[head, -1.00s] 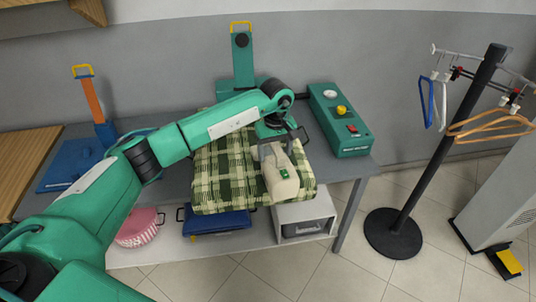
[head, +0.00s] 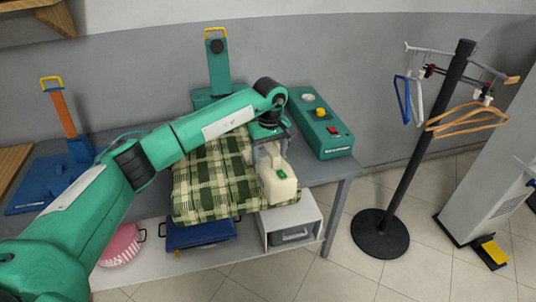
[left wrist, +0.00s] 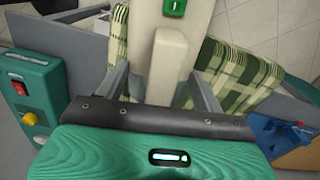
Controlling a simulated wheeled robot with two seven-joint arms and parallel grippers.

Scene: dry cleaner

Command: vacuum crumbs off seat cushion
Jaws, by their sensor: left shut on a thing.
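A green and cream plaid seat cushion (head: 215,185) lies on the grey table in the head view. It also shows behind the held tool in the left wrist view (left wrist: 240,75). My left gripper (head: 270,150) is shut on a cream handheld vacuum (head: 278,182) with a small green button. The vacuum is over the right part of the cushion; I cannot tell whether it touches the fabric. In the left wrist view the vacuum (left wrist: 168,60) sits between the two fingers. No crumbs can be made out. My right gripper is not in view.
A green control box (head: 322,125) with a red switch and yellow knob stands right of the cushion. A green upright stand (head: 217,70) is behind it. A blue device with an orange handle (head: 60,110) is at left. A hanger rack (head: 430,150) stands at right.

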